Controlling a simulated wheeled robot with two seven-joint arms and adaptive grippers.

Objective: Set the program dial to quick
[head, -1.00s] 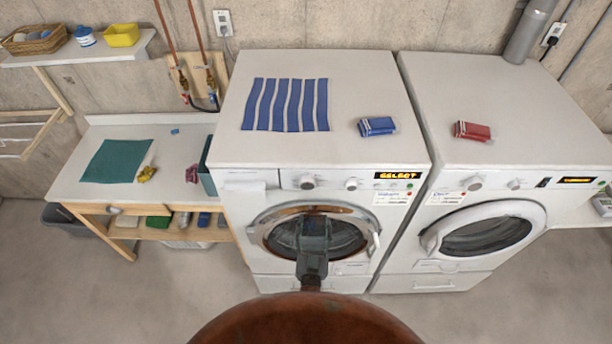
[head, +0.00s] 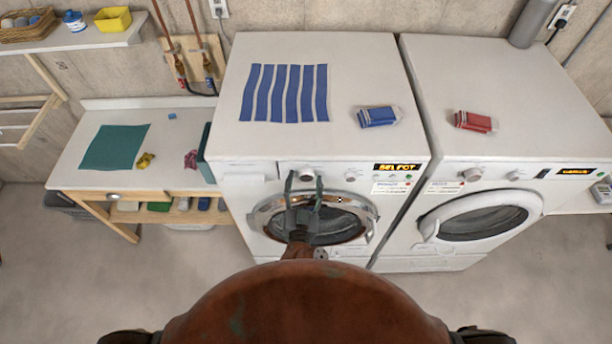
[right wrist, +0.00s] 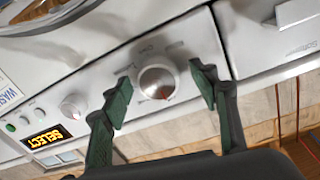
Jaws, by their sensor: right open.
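The program dial (head: 306,175) is the larger silver knob on the left washer's front panel. In the right wrist view the dial (right wrist: 157,82) has a red mark on its rim toward the lower right, with small print around it. My right gripper (head: 305,180) is open in front of the panel. In the right wrist view its green-padded fingers (right wrist: 160,85) stand on either side of the dial, with gaps between them and it. The washer's display (right wrist: 47,136) reads "SELECT". My left gripper is not in view.
A smaller knob (right wrist: 73,106) sits between dial and display. The washer's round door (head: 360,213) is below the panel. A dryer (head: 500,130) stands to the right. A striped cloth (head: 285,93) and a blue packet (head: 377,116) lie on the washer top.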

